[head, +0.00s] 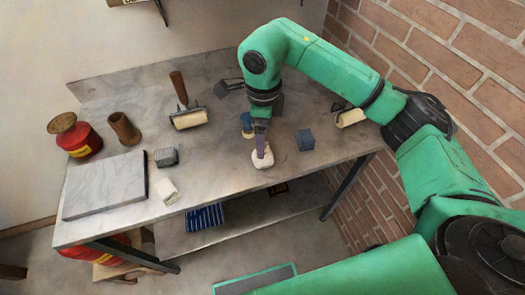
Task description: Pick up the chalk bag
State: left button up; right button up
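A small off-white lumpy thing, which looks like the chalk bag (262,161), sits near the front edge of the metal workbench (225,165), right of its middle. My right gripper (262,152) points down onto it from above. A finger overlaps the bag's top in the picture. The far finger is hidden, so I cannot tell whether the fingers are open or shut on the bag. The bag appears to rest on the bench. My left gripper is not in view.
A dark blue block (305,139) stands right of the bag. A blue-topped item (246,124) is close behind the gripper. A roller with a wooden handle (188,117), a grey slab (105,185), a white block (166,190) and a red can (77,138) are left. A brick wall (440,50) is right.

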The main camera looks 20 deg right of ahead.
jog(key=f, duration=0.3)
jog(key=shift+w+p, duration=0.3)
notch_tip(320, 180, down, 5)
jog(key=shift+s+f+p, duration=0.15)
jog(key=shift+p, duration=1)
jog(key=shift+f, duration=0.1)
jog(key=c, duration=1.3)
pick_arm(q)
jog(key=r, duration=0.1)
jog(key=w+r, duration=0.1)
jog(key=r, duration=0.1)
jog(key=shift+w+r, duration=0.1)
